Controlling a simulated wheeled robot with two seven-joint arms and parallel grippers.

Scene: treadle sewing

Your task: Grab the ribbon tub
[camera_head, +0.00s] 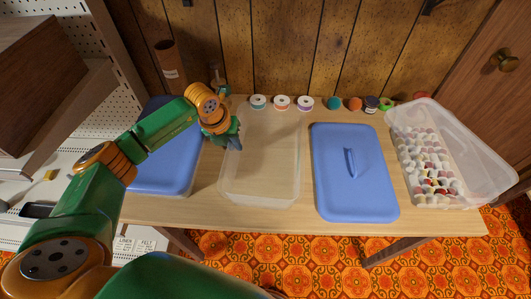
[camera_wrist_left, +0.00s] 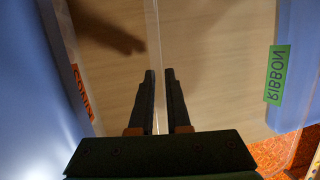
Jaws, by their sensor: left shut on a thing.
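The ribbon tub is a clear, empty plastic tub (camera_head: 259,193) without a lid, standing on the wooden table left of centre in the head view. In the left wrist view its clear wall (camera_wrist_left: 154,35) runs between my fingers, and a green RIBBON label (camera_wrist_left: 277,73) shows reversed at the right. My left gripper (camera_head: 235,143) is at the tub's left wall, toward the back, and is shut on that wall (camera_wrist_left: 160,80). The fingertips are partly hidden in the head view. My right gripper is not in view.
A blue-lidded tub (camera_head: 160,175) stands close on the left, partly behind my arm. Another blue lid (camera_head: 352,170) lies right of the clear tub. A tub of spools (camera_head: 430,165) stands far right. Ribbon rolls (camera_head: 282,102) and several small items line the back edge.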

